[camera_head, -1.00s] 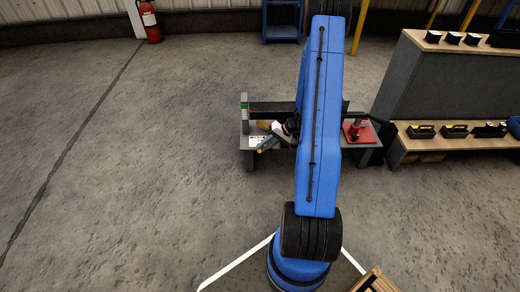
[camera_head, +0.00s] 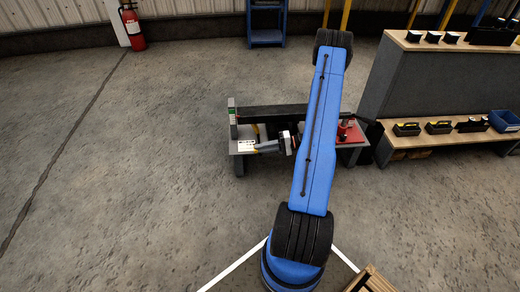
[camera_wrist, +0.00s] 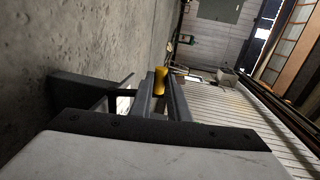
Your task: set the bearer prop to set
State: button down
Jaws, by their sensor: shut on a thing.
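A low grey bench (camera_head: 240,148) stands ahead, with a long dark beam (camera_head: 270,112) along its back. My gripper (camera_head: 264,148) is low over the left half of the bench, pointing left. In the wrist view its two grey fingers (camera_wrist: 166,97) are closed on a yellow grip (camera_wrist: 160,78), which I take to be the bearer prop's handle. A yellow upright piece (camera_head: 257,131) shows just behind the gripper, below the beam. The prop's foot and its setting cannot be made out.
A post with a green panel (camera_head: 233,122) stands at the bench's left end. A red device (camera_head: 346,131) sits at its right end, partly behind my arm. Wooden-topped shelves (camera_head: 440,136) with black and yellow items stand right. Floor at left is clear.

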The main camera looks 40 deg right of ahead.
dwell(0.4)
jog(key=c, duration=1.7)
grip_release()
jog(key=shift+d, duration=0.1)
jog(key=v, duration=1.7)
jog(key=shift+s+d, duration=0.1)
jog(key=shift+s, duration=0.05)
